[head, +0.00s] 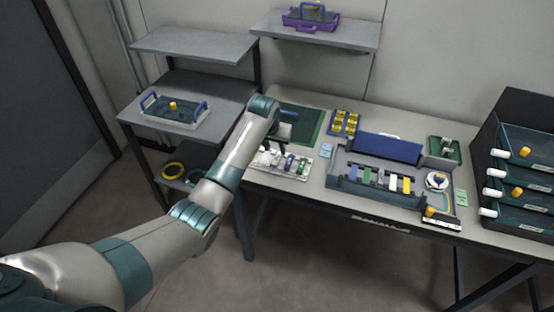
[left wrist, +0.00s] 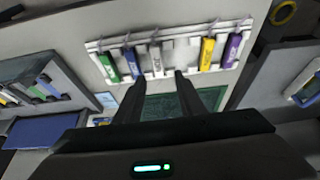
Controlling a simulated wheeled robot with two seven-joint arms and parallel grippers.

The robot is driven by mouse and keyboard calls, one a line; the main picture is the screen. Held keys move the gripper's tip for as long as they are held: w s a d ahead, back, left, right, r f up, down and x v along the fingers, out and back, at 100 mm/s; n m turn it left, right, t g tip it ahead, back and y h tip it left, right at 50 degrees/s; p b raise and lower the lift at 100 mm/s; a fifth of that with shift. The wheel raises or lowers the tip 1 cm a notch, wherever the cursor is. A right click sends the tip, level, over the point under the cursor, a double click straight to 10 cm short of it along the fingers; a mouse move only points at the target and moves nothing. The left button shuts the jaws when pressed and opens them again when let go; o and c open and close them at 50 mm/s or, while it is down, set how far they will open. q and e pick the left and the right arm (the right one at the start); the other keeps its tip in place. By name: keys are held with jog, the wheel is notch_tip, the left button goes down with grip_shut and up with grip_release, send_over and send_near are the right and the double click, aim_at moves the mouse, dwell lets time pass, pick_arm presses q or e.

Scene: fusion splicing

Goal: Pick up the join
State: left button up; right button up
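I cannot single out a join by sight. A white rack (head: 303,176) stands on the workbench near its front left edge, with several coloured holders in it. In the left wrist view the rack (left wrist: 207,45) shows green, blue, white, yellow and purple pieces in a row. The white piece (left wrist: 156,60) is in the middle. My left gripper (left wrist: 158,82) is open, with its two fingers apart and nothing visibly held between them. The fingertips point at the rack around the white piece; whether they touch it I cannot tell. In the head view my left gripper (head: 274,147) is over the rack's left part. My right gripper is not in view.
A dark green mat (head: 310,118) lies behind the rack. A grey splicing unit (head: 342,184) with a blue cover (head: 388,148) stands right of it. A yellow-filled tray (head: 345,122) sits behind. Stacked dark trays (head: 527,176) are at far right. A shelf unit (head: 190,88) stands left.

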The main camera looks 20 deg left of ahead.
aim_at(277, 157)
pick_arm(q)
jog(key=shift+f, duration=0.35)
jog(key=x, duration=0.1)
jog(key=p+x, duration=0.1)
jog(key=shift+s+d+f, duration=0.15)
jog(key=shift+f, duration=0.35)
jog(key=shift+w+f, duration=0.3)
jog(key=shift+f, duration=0.35)
grip_shut()
